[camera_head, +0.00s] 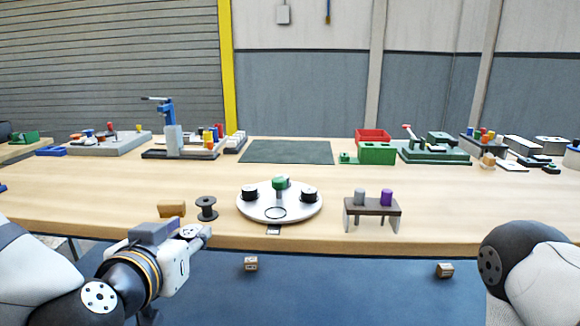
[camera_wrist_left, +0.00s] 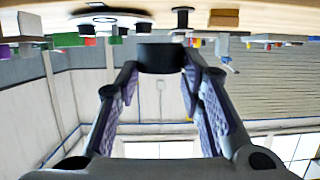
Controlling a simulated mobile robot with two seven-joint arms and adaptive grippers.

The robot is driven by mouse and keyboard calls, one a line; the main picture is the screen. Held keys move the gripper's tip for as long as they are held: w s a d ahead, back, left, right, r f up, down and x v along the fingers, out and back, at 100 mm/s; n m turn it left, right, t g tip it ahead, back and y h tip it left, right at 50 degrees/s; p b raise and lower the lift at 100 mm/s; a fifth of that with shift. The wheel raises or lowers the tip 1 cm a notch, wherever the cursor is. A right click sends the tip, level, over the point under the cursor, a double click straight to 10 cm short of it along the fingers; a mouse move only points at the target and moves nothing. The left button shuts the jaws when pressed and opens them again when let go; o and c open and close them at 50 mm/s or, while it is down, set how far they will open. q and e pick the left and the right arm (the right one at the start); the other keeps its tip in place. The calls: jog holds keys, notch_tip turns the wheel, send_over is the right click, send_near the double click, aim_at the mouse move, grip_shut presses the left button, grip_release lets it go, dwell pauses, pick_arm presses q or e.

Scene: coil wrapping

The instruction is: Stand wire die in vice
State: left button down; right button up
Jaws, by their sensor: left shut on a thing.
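My left gripper (camera_head: 200,233) is low at the front edge of the table, left of the round white plate. In the left wrist view the fingers of the left gripper (camera_wrist_left: 160,75) are shut on a short dark cylinder (camera_wrist_left: 160,57), which looks like the wire die. It is held between the fingertips, clear of the table. In the head view it can hardly be made out. I cannot tell for sure which fixture is the vice. Of my right arm only a rounded link shows; its gripper is out of view.
The white plate (camera_head: 280,215) carries two black discs, a green-topped part and a dark ring. A black spool (camera_head: 206,208) and a wooden block (camera_head: 171,209) stand left of it. A small dark stand (camera_head: 372,207) holds grey and purple cylinders. Fixtures line the back.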

pick_arm(q)
jog(key=w+d+r+m+g+h, duration=0.3)
jog(key=w+d+r+m+h, duration=0.3)
jog(key=d+r+m+h, duration=0.1)
jog(key=shift+d+r+h, duration=0.2)
jog(key=shift+d+h, duration=0.6)
jog(key=shift+d, duration=0.2)
